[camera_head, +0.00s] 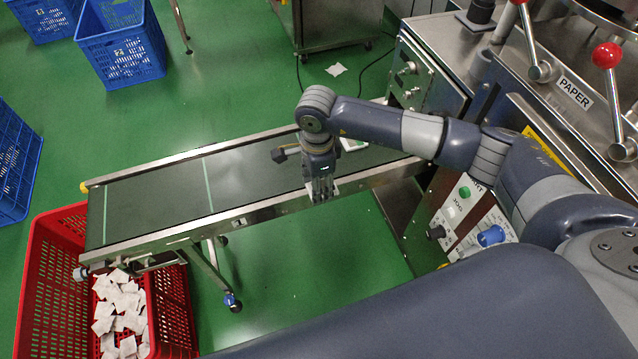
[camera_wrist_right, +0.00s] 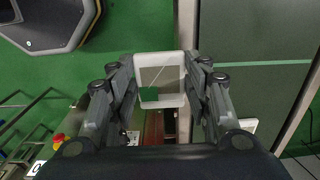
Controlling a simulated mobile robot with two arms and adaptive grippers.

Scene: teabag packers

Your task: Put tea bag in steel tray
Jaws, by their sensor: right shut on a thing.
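My right gripper (camera_head: 321,192) is over the near rail of the conveyor, pointing down. In the right wrist view the right gripper (camera_wrist_right: 163,95) is shut on a white-edged rectangular piece (camera_wrist_right: 160,56) with a greyish middle. I cannot tell whether this piece is a tea bag. White tea bags (camera_head: 120,305) lie in a loose heap in the red crate (camera_head: 52,262) at the lower left. One white bag-like piece (camera_head: 336,69) lies on the green floor. I cannot make out a steel tray. My left gripper is not in view.
The conveyor belt (camera_head: 150,197) runs from the red crate to the steel machine (camera_head: 475,65) at the right, which carries red-knobbed levers (camera_head: 607,55). Blue crates (camera_head: 122,50) stand at the upper left. The belt's left part is bare. Green floor (camera_head: 310,275) is open in front.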

